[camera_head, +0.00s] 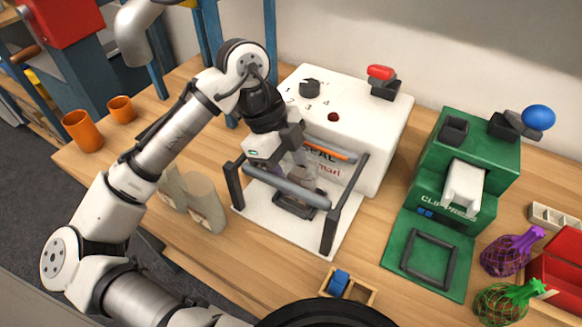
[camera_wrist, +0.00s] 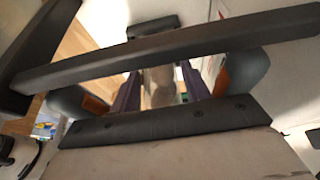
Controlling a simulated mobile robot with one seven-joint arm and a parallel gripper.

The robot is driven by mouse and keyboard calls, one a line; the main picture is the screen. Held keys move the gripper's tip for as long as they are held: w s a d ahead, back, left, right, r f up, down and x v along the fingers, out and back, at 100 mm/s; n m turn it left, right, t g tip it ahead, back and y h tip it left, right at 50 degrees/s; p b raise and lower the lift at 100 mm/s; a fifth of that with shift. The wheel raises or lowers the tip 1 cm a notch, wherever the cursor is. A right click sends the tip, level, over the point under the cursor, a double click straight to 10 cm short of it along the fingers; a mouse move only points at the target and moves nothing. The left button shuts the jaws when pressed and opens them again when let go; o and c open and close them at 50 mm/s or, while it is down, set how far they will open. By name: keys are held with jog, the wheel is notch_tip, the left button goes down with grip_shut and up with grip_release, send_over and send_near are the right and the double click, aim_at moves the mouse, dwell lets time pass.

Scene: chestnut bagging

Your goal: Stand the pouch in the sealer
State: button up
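The pouch (camera_head: 303,179), small and grey-brown, stands roughly upright inside the black cradle (camera_head: 298,207) on the white base of the sealer (camera_head: 370,137). The sealer's grey bar crosses in front and hides part of it. My gripper (camera_head: 290,166) reaches down behind this bar, close to the pouch. In the wrist view the pouch (camera_wrist: 160,86) shows as a pale strip between my two dark purple fingertips (camera_wrist: 160,90), with narrow gaps on both sides, so the gripper looks open around it. The pouch's foot is hidden there.
Several beige pouches (camera_head: 203,201) stand left of the sealer. A green clip press (camera_head: 457,180) stands to the right, with purple (camera_head: 508,254) and green net bags beside a red crate. A small wooden tray (camera_head: 346,288) lies in front. Orange cups (camera_head: 82,131) stand at far left.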

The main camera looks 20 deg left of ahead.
jog(key=shift+r, duration=0.1)
jog(key=shift+r, duration=0.2)
jog(key=v, duration=1.1)
jog(key=shift+r, duration=0.4)
